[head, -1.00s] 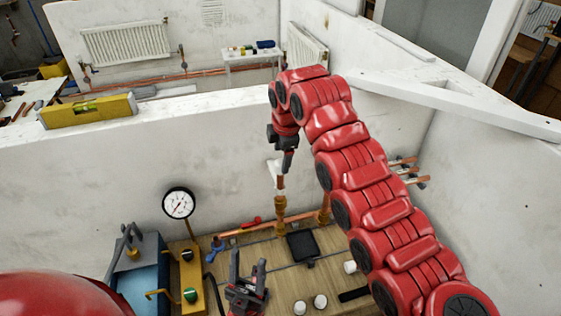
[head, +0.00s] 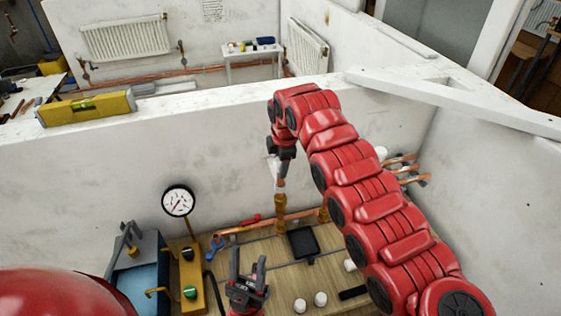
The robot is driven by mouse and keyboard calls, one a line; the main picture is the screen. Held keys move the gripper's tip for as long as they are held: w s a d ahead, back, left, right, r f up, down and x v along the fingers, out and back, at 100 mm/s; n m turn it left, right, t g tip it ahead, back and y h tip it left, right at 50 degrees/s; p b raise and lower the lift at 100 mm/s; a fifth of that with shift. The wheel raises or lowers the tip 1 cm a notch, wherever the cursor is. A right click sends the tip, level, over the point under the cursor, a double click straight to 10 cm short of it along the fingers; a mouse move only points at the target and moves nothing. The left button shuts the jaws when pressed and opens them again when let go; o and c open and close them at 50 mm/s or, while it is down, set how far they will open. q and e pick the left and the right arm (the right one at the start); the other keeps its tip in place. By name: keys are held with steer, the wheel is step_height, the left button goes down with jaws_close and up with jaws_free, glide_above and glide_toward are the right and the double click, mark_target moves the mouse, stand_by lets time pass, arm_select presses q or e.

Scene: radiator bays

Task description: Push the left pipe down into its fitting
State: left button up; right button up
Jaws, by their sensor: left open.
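The left pipe (head: 281,185) is a short stretch of copper showing between my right gripper and a brass fitting (head: 280,202). It stands roughly upright. My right gripper (head: 281,168) points down at the pipe's upper part, with a white piece beside it. Its fingers overlap the pipe, so I cannot tell whether they grip it or only touch it. A second brass fitting (head: 323,213) stands to the right, partly hidden by my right arm. My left gripper (head: 249,267) is open and empty, fingers up, low over the wooden bench.
A pressure gauge (head: 178,201) stands at the left, beside a blue tank (head: 141,286). A black square pad (head: 303,244), red valve handle (head: 249,220) and white cups (head: 320,298) lie on the bench. A white wall closes the back; a yellow level (head: 86,107) rests on it.

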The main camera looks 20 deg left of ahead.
mark_target(280, 190)
steer(key=shift+r, duration=0.2)
steer(key=c, duration=0.3)
steer(key=shift+f+b, duration=0.45)
steer(key=shift+f, duration=0.05)
steer(key=shift+c, duration=0.2)
steer(key=shift+f+b, duration=0.55)
steer(key=shift+f, duration=0.35)
steer(key=shift+f+b, duration=0.5)
steer(key=shift+f, duration=0.2)
steer(key=o, duration=1)
steer(key=shift+a, duration=0.15)
